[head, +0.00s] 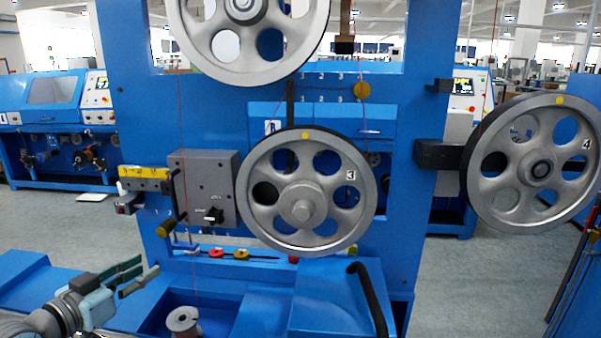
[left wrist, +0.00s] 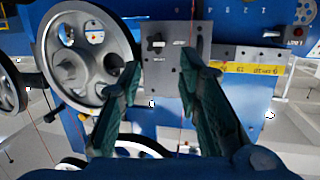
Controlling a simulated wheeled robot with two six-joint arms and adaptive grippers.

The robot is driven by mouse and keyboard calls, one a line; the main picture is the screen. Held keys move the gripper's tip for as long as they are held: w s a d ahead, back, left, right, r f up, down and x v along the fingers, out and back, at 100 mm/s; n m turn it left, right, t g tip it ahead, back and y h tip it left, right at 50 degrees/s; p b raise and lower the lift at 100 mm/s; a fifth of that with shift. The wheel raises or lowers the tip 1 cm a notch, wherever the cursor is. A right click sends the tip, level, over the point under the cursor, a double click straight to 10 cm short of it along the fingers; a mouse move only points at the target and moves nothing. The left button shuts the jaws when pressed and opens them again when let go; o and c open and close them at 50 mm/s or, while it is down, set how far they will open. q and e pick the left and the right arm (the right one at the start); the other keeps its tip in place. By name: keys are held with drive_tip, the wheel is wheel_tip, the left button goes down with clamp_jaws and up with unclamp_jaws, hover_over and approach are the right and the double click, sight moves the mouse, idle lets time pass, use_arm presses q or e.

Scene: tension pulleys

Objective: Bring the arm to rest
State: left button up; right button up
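My left gripper (head: 130,277) reaches in from the lower left of the head view. Its two dark green fingers stand apart with nothing between them. In the left wrist view the open fingers (left wrist: 160,95) point toward the machine's grey switch panel (left wrist: 172,60). That panel also shows in the head view (head: 203,188), up and to the right of the gripper, with clear air between. The grey pulley wheel marked 3 (head: 303,207) is right of the panel, and the gripper does not touch it. My right gripper is not in view.
More pulley wheels stand at the top (head: 247,40) and far right (head: 541,168). A thin red wire runs down to a spool (head: 183,321) low on the blue machine, right of my gripper. A black curved handle (head: 368,298) stands at the lower right.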

use_arm(q)
drive_tip(key=s+d+f+g+y, duration=0.1)
drive_tip(key=s+d+f+g, duration=0.25)
drive_tip(key=s+f, duration=0.55)
drive_tip(key=s+d+f+g+y, duration=0.15)
drive_tip(key=s+d+f, duration=0.25)
drive_tip(key=f, duration=0.8)
drive_tip(key=s+f+n+g+y, duration=0.1)
drive_tip(key=s+f+g+y, duration=0.2)
drive_tip(key=s, duration=0.7)
drive_tip(key=s+f+n+g, duration=0.25)
drive_tip(key=s+f, duration=0.25)
drive_tip(key=s, duration=0.5)
drive_tip(key=s+a+f+g+p, duration=0.1)
drive_tip(key=s+f, duration=0.1)
drive_tip(key=f, duration=0.9)
drive_tip(key=s+a+f+g, duration=0.1)
drive_tip(key=s+f+g, duration=0.1)
drive_tip(key=f, duration=0.8)
drive_tip(key=s+f, duration=1)
drive_tip(key=s, duration=0.2)
drive_tip(key=shift+s+a+p, duration=0.2)
drive_tip(key=shift+s+p, duration=0.1)
drive_tip(key=shift+s, duration=0.05)
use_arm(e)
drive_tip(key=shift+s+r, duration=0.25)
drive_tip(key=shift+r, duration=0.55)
